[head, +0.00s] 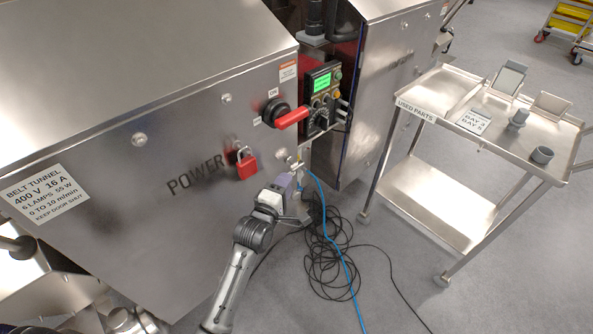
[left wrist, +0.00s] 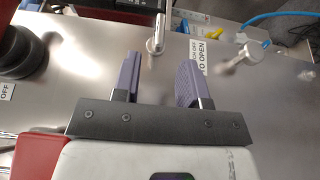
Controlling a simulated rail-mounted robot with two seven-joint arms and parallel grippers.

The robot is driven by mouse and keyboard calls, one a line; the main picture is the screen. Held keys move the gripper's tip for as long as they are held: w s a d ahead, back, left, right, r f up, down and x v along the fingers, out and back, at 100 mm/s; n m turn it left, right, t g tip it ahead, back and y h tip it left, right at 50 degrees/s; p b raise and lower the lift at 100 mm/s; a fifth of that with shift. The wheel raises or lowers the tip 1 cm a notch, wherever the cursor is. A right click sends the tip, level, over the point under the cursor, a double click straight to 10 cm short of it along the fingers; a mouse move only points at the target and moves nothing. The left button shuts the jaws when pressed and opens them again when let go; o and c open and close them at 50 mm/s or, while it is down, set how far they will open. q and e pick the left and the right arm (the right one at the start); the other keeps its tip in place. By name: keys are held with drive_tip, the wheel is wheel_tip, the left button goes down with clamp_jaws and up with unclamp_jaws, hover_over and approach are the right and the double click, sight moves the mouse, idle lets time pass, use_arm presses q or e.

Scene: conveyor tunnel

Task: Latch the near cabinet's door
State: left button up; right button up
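The near cabinet (head: 110,125) is a large steel box with a "POWER" marking on its front face. Its red switch handle (head: 292,118) sticks out to the right of a black knob, and a red padlock (head: 245,163) hangs below. My left gripper (head: 296,170) is at the lower right corner of this face. In the left wrist view its purple fingers (left wrist: 159,68) are apart with nothing held between them. A small metal latch lever (left wrist: 156,44) stands just beyond the fingertips, apart from them. I cannot tell if the door is fully shut. My right gripper is not in view.
A control panel with a green screen (head: 321,83) stands right of the switch. A blue cable (head: 340,240) and coiled black cables (head: 325,262) lie on the floor. A steel trolley (head: 440,203) with parts stands at right. A "to open" label (left wrist: 198,57) is beside the fingers.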

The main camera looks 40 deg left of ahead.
sight(296, 166)
use_arm(q)
drive_tip(key=b+x, duration=0.2)
drive_tip(key=x, duration=0.5)
drive_tip(key=shift+w+b, duration=0.15)
drive_tip(key=shift+b, duration=0.25)
drive_tip(key=shift+w+a, duration=0.1)
drive_tip(key=shift+w, duration=0.25)
drive_tip(key=shift+c, duration=0.3)
clamp_jaws()
